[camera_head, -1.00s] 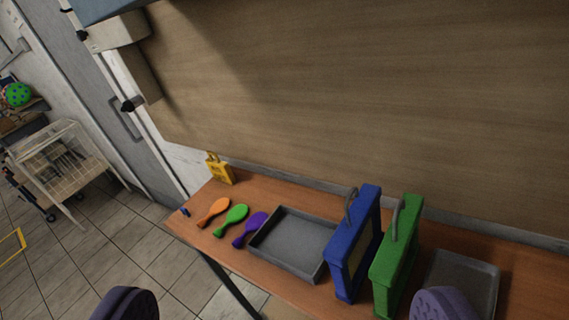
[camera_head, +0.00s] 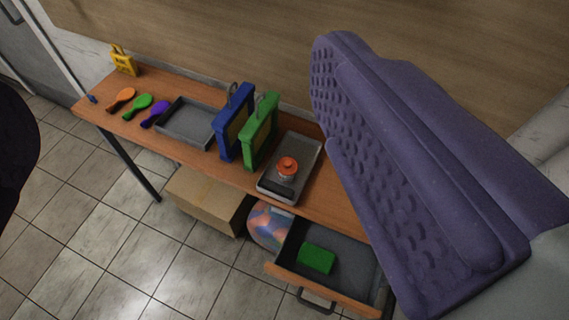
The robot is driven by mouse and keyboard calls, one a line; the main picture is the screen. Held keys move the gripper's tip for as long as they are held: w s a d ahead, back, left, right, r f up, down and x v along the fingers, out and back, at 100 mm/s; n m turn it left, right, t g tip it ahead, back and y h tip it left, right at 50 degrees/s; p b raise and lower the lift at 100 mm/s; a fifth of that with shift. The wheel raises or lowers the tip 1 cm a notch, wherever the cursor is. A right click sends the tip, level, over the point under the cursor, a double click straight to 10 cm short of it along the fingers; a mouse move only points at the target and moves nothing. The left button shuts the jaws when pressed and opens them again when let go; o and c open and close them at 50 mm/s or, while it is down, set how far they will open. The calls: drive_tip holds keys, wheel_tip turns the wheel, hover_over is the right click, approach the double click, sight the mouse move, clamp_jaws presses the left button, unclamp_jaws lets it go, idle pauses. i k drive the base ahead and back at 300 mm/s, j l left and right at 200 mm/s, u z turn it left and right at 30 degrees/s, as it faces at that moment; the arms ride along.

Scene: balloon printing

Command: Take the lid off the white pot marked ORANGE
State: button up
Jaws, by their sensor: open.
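A small pot with an orange-red lid (camera_head: 287,165) stands upright on a grey tray (camera_head: 270,191) on the wooden table. Its pale body (camera_head: 286,178) shows only a little under the lid, and I cannot read any marking on it. My gripper (camera_head: 180,115) is open and empty. Its large purple finger fills the right of the view, and a dark part of the other side shows at the left edge. The gripper is in the air above and apart from the pot.
A blue frame (camera_head: 234,125) and a green frame (camera_head: 261,133) stand upright left of the pot. Beyond are an empty grey tray (camera_head: 187,139), orange, green and purple balloons (camera_head: 155,113) and a yellow holder (camera_head: 123,63). An open drawer (camera_head: 345,270) holds a green block (camera_head: 316,259). A cardboard box (camera_head: 205,197) is underneath.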

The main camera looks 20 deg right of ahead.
sight(287, 166)
drive_tip(key=i+j+z, duration=0.1)
drive_tip(key=z, duration=0.75)
drive_tip(key=i+j+z, duration=0.15)
drive_tip(key=j+z, duration=0.15)
drive_tip(key=i+j+z, duration=0.1)
drive_tip(key=j+z, duration=0.15)
drive_tip(key=j, duration=0.25)
drive_tip(key=i+j+z, duration=0.1)
drive_tip(key=j+z, duration=0.2)
drive_tip(key=i+j, duration=0.15)
drive_tip(key=j, duration=0.2)
drive_tip(key=i+j, duration=0.1)
drive_tip(key=j, duration=0.2)
drive_tip(key=i+j+z, duration=0.1)
drive_tip(key=j, duration=0.25)
drive_tip(key=i+j, duration=0.15)
drive_tip(key=j, duration=0.2)
